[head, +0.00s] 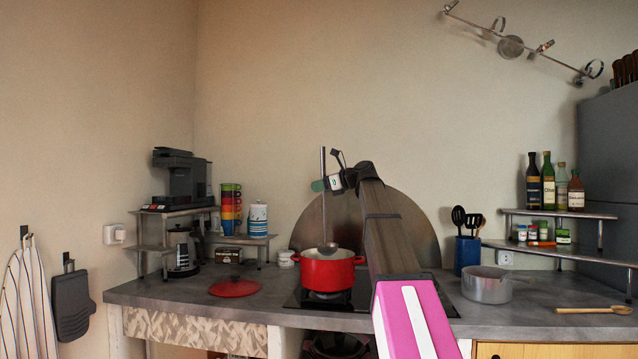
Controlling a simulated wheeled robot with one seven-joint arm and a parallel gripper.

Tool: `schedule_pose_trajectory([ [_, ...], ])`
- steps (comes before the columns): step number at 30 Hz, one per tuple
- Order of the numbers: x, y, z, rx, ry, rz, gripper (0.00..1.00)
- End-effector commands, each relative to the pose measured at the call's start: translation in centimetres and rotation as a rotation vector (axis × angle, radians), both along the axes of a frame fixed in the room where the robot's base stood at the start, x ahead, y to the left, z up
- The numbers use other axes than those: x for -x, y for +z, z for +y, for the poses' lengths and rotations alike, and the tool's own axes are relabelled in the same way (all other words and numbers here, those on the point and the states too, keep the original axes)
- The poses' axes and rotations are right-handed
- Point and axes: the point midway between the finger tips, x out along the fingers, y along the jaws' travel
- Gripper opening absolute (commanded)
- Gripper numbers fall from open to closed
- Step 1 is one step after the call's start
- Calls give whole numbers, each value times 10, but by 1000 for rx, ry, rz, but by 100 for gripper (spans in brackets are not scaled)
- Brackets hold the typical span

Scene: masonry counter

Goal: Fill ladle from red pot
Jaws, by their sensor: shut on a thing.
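The red pot (330,273) stands uncovered on the dark cooktop in the middle of the counter. A metal ladle (323,205) hangs upright with its bowl at the pot's rim level, over the pot opening. Whether the bowl holds anything is too small to tell. My gripper (328,184) is shut on the ladle's handle, well above the pot. My arm reaches in from the lower right and hides the cooktop's right part. The pot's contents are not visible.
A red lid (234,287) lies on the counter left of the pot. A grey saucepan (487,284) and a wooden spoon (594,310) are at the right. A blue utensil holder (467,254) stands behind the saucepan. A round metal splash plate (300,232) stands behind the pot.

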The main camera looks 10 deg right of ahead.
Motion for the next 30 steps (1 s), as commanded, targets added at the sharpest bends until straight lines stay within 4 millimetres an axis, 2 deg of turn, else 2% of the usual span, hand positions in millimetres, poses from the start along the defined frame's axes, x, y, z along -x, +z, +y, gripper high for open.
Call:
schedule_pose_trajectory([
  [30,0,-61,0,-1,0,0,0],
])
